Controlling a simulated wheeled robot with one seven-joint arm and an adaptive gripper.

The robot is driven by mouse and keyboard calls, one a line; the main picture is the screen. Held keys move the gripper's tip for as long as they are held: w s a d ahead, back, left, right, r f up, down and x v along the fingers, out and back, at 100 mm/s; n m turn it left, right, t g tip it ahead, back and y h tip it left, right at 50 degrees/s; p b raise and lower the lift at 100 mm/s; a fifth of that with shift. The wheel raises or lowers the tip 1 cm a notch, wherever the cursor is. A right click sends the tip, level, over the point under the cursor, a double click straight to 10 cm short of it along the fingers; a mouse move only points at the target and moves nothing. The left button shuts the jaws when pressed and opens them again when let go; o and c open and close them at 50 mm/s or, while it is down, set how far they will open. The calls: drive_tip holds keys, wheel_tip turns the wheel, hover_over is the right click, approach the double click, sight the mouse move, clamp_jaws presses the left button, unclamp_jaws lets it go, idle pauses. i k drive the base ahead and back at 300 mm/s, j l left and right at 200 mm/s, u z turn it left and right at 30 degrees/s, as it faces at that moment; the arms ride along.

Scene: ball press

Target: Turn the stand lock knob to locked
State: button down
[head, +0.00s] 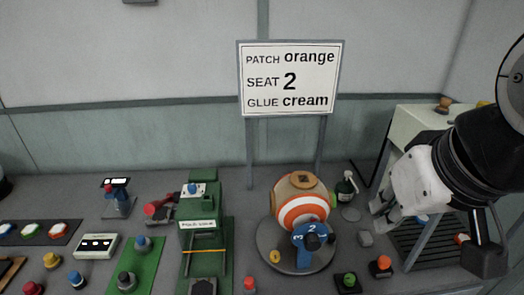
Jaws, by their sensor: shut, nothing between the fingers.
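An orange and white striped ball (302,204) sits on a round grey stand (268,245) right of centre in the head view. A small orange knob (275,257) shows at the stand's front left. I cannot tell which is the lock knob or how it is set. My gripper (383,221) is right of the ball, apart from it and from the stand. It is shut and empty.
A sign (290,78) reads patch orange, seat 2, glue cream. A green press (203,235) stands left of the ball. Green (348,281) and orange (381,264) knobs sit front right. A pale raised shelf (415,125) stands behind my arm.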

sight(274, 254)
drive_tip(key=u, duration=0.3)
drive_tip(key=i+j+z, duration=0.15)
drive_tip(key=j+z, duration=0.15)
drive_tip(key=j, duration=0.2)
drive_tip(key=j+u, duration=0.3)
drive_tip(key=j, duration=0.35)
drive_tip(key=i+j+u, duration=0.1)
drive_tip(key=j+u, duration=0.2)
drive_tip(key=j, duration=0.35)
